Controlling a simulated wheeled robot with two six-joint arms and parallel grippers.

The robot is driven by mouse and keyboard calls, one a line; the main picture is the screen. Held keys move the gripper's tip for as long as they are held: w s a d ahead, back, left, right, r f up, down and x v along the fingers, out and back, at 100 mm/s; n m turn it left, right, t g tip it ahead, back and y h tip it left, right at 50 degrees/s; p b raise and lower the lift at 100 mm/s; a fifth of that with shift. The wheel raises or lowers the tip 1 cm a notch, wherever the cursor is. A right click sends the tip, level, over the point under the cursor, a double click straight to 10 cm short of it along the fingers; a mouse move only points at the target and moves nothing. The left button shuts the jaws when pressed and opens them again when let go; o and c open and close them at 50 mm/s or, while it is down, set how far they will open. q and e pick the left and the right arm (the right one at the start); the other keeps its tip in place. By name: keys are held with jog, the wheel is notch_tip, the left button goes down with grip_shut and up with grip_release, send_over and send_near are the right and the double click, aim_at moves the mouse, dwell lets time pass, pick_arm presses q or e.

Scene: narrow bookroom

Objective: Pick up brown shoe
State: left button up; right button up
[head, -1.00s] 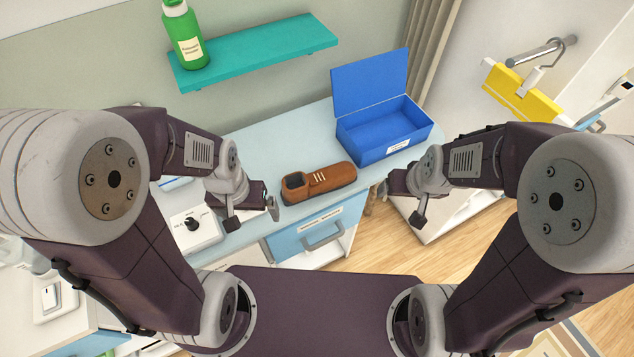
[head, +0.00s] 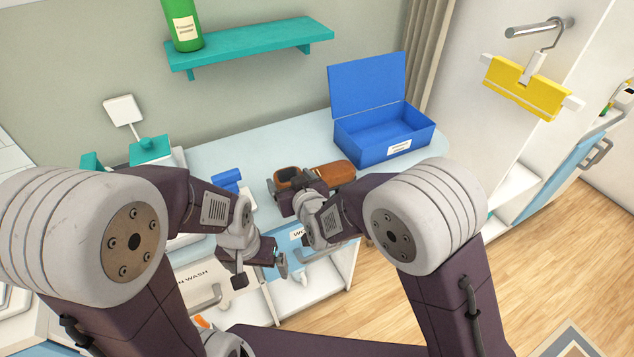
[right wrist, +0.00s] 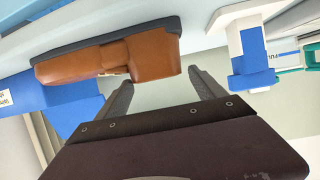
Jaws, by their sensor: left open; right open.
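The brown shoe (head: 336,172) lies on the pale blue counter, left of the open blue box. My right gripper (head: 287,196) is open at the near side of its open-topped end, and my right arm hides part of the shoe. In the right wrist view the shoe (right wrist: 110,57) appears upside down, just beyond my open right fingers (right wrist: 160,92). Nothing is held between these fingers; whether one touches the shoe, I cannot tell. My left gripper (head: 276,262) is open and empty, lower, in front of the counter.
The blue box (head: 385,142) stands right of the shoe with its lid up. A small blue object (head: 227,179) is to the shoe's left. A teal shelf (head: 255,45) with a green bottle (head: 183,25) hangs above. Wooden floor (head: 490,265) is free at right.

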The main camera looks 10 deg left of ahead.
aim_at(287, 174)
jog(key=shift+x, duration=0.75)
jog(key=x, duration=0.5)
jog(key=shift+d+f, duration=0.25)
jog(key=shift+f, duration=0.05)
jog(key=shift+r, duration=0.1)
jog(key=c, duration=0.6)
grip_shut()
jog(key=shift+r, duration=0.1)
notch_tip(287, 174, up, 10)
jog(key=shift+f+p, duration=0.1)
jog(key=shift+p, duration=0.75)
